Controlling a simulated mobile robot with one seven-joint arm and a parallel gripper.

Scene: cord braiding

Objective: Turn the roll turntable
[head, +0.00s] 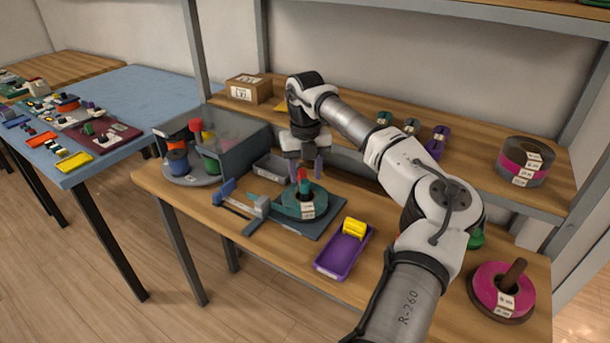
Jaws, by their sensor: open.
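A round grey turntable (207,179) stands at the left end of the workbench, partly inside a grey see-through housing (243,146). A blue spool (178,163) sits on its open front side; orange and green rolls are partly hidden by the housing. A red knob (196,126) stands up at the housing's top. My gripper (304,173) is open and empty, pointing down to the right of the housing. It is above a teal roll (291,205) on a dark teal plate, with a red upright piece (303,181) just below the fingers. Contact cannot be told.
A blue and grey slide device (240,205) lies between the turntable and teal roll. A purple tray (345,252) with a yellow piece is in front. A pink roll (503,288) stands at right. A raised shelf (471,166) runs behind, holding a box (248,89) and rolls.

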